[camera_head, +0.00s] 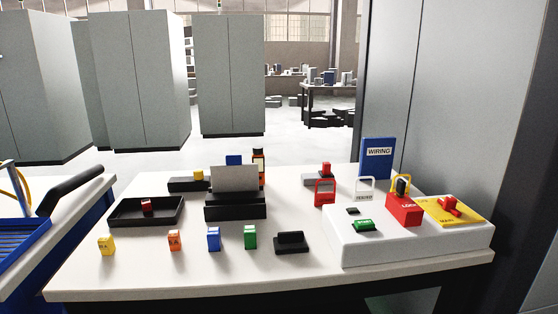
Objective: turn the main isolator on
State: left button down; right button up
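The main isolator appears to be the yellow plate (462,215) with a red rotary handle (449,206), at the right end of a white box on the table. Dark lettering on the plate is too small to read fully. Whether the handle stands at on or off cannot be told. A red block marked LOCK (404,211), with a yellow hoop and a dark piece in it, stands just left of the plate. A green piece (365,225) and a small black piece (353,211) are farther left on the box. Neither of my grippers shows.
The white table (150,273) holds a black tray (120,211) with a red block, a black card holder (235,206), several coloured blocks, a red tag (325,192), a white tag and a blue WIRING book (377,158). A grey cabinet stands behind at right. A blue cart is at left.

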aim_at(449, 203)
jog(key=z, duration=0.5)
jog(key=k, duration=0.6)
jog(key=z, duration=0.9)
jog(key=i, duration=0.65)
jog(key=u, duration=0.1)
